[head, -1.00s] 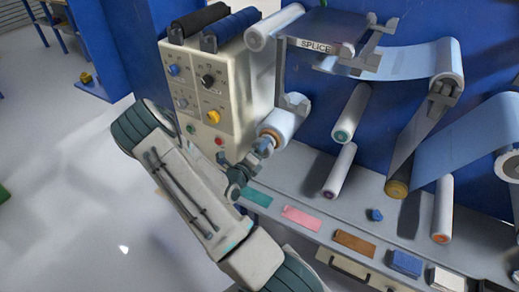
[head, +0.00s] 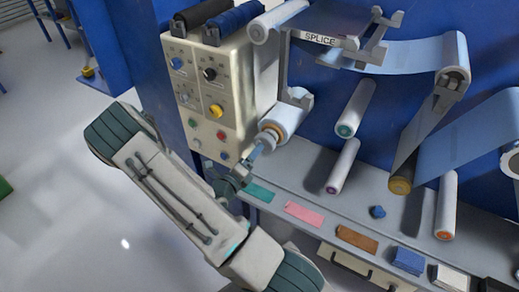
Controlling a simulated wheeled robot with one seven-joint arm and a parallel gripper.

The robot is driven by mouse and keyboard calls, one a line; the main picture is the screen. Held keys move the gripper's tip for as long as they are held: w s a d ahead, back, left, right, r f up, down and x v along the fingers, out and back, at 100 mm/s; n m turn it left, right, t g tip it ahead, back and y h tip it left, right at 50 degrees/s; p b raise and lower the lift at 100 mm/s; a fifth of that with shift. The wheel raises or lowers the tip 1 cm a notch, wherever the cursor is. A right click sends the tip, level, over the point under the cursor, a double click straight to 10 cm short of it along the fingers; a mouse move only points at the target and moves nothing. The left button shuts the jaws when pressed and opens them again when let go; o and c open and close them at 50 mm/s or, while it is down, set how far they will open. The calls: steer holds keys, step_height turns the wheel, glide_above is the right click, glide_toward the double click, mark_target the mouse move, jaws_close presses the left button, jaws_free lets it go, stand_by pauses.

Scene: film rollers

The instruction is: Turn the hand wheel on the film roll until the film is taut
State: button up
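The film roll (head: 287,117) is a white roller with an orange-brown ring at its near end, beside the control box. The hand wheel (head: 267,138) seems to be at that near end, partly hidden by my gripper. My gripper (head: 257,151) is at the near end of the roll, at or very close to the wheel. Its fingers are too small and overlapped to tell whether they are open, shut or touching the wheel. The light blue film (head: 400,58) runs from the splice table over an upper roller, down around a lower yellow-ended roller (head: 400,184) and up to the right.
A beige control box (head: 205,90) with knobs and buttons stands just left of the roll. White rollers (head: 344,165) stick out nearby. The grey shelf below holds coloured cards (head: 304,213), a blue knob (head: 377,211) and blocks.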

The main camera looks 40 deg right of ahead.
steer(key=v, duration=0.6)
steer(key=shift+s+a, duration=0.1)
steer(key=shift+a, duration=0.05)
steer(key=s+a+r+m+g+y, duration=0.2)
steer(key=s+r+m+g+y, duration=0.65)
steer(key=m, duration=1.35)
steer(key=s+a+r+m+t+y, duration=0.2)
steer(key=a+r+m+y, duration=0.2)
steer(key=a+r+m, duration=0.1)
steer(key=s+a+r+m+t+y, duration=0.2)
steer(key=s+a+r+m+y, duration=0.1)
steer(key=a+r+m, duration=0.3)
steer(key=shift+a+m+y, duration=0.55)
steer(key=shift+a+m, duration=0.55)
steer(key=shift+a, duration=0.05)
steer(key=shift+t, duration=0.25)
